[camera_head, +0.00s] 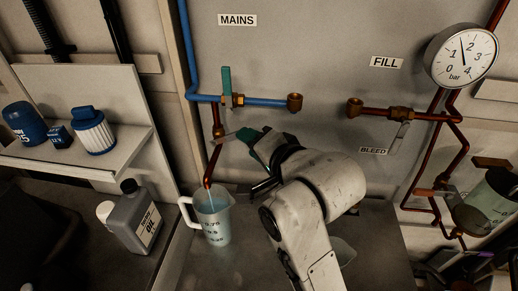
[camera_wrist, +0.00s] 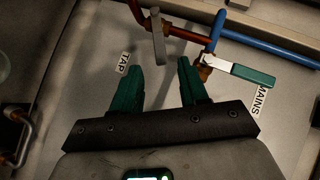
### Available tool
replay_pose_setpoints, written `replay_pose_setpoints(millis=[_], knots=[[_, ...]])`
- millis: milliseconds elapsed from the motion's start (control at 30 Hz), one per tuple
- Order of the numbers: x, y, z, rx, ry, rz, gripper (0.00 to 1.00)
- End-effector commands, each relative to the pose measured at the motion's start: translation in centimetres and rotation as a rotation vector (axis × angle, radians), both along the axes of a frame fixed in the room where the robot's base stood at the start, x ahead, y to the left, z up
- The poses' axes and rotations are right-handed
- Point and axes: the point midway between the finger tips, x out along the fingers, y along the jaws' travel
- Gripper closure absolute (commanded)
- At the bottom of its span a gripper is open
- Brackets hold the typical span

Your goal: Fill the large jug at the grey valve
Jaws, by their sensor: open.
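The large jug (camera_head: 213,222), translucent with a scale, stands upright on the bench under a copper spout. A thin bluish streak shows below the spout inside it; its exact level is hard to read. The grey valve lever (camera_head: 228,137) sits on the copper pipe above the jug, partly behind my gripper. In the wrist view the grey lever (camera_wrist: 157,40) lies crosswise to the pipe, just beyond the fingertips. My gripper (camera_head: 258,137) is open with nothing between its green fingers (camera_wrist: 157,72). The TAP label (camera_wrist: 123,62) is beside the left finger.
The green-handled MAINS valve (camera_head: 227,84) is on the blue pipe (camera_head: 262,102), close above the grey lever. A gauge (camera_head: 461,56) hangs at the right. A grey bottle (camera_head: 133,220) stands left of the jug. A shelf (camera_head: 75,165) holds blue-topped containers.

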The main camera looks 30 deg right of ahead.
Motion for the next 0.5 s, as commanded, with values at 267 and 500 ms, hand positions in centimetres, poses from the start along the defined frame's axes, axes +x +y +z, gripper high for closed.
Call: replay_pose_setpoints(millis=[267, 500], knots=[[-2.3, -0.2, 0.8, 0.0, 0.0, 0.0, 0.56], [-2.4, -0.2, 0.9, 0.0, 0.001, 0.001, 0.56]])
